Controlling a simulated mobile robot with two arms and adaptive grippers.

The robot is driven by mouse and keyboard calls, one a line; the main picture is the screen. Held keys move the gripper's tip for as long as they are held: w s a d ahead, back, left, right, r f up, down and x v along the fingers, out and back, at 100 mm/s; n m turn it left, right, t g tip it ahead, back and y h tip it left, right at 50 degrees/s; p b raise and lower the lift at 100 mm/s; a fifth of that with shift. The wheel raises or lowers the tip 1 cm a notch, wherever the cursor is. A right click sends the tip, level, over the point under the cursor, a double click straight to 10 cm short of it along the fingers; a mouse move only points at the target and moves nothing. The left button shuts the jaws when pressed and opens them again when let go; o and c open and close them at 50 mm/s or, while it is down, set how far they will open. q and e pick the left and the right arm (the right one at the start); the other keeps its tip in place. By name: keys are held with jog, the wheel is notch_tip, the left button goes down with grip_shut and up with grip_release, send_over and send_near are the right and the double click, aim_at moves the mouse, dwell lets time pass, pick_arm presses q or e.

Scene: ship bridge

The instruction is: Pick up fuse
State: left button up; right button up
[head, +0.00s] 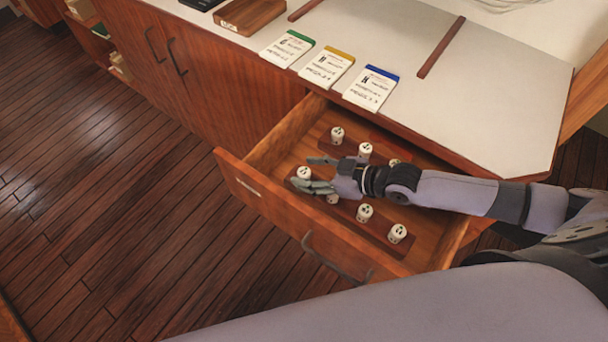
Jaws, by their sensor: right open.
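Several white cylindrical fuses stand upright in two rows inside an open wooden drawer (270,207). One fuse (304,172) is at the left end of the near row. My right gripper (308,174) reaches in from the right, open, with its fingertips around or just beside this fuse; I cannot tell if they touch it. My left gripper is out of view.
Above the drawer is a white countertop (490,110) with green (287,48), yellow (327,67) and blue (371,88) topped label cards. The drawer walls and front handle (335,262) surround the fuses. The wooden floor at left is clear.

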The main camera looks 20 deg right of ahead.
jog(key=shift+x, duration=1)
jog(key=shift+d, duration=0.1)
grip_shut()
